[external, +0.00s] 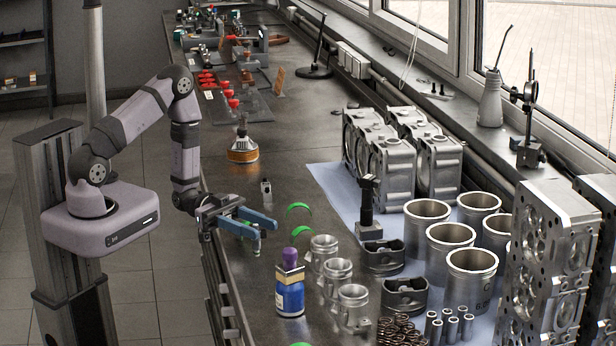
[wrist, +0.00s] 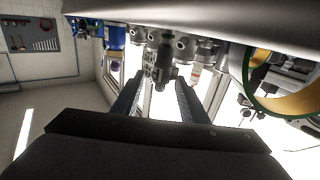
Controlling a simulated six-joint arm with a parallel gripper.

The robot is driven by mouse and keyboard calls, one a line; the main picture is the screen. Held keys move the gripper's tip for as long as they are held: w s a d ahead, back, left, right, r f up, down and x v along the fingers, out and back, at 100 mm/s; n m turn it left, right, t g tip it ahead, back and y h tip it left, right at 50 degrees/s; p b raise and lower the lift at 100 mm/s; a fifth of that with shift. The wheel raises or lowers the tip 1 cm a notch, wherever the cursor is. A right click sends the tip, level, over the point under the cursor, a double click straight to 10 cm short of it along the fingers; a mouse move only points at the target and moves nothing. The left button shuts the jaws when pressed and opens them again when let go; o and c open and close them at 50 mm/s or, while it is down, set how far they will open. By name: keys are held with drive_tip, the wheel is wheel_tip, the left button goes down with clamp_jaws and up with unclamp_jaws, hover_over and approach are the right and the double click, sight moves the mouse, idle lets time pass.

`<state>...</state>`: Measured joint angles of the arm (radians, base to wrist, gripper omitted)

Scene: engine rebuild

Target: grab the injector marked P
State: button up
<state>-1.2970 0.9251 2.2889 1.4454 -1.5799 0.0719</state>
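My gripper (external: 268,229) is over the left side of the bench, with its two blue fingers apart. A slim injector-like part (external: 257,246) with a green lower end shows just below the nearer finger. In the wrist view, a dark and grey part with a green band (wrist: 155,74) shows between the spread fingertips of my gripper (wrist: 158,82). I cannot tell whether the fingers touch it. No letter P is legible. A small grey block-like part (external: 266,187) stands on the bench behind the gripper.
Cylinder liners (external: 472,275) and engine blocks (external: 388,158) stand farther right. The bench around the grey part is mostly clear.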

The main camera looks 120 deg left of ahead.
drive_tip(key=c, duration=0.9)
drive_tip(key=shift+r, duration=0.1)
drive_tip(key=shift+r+b, duration=0.35)
drive_tip(key=shift+r, duration=4.55)
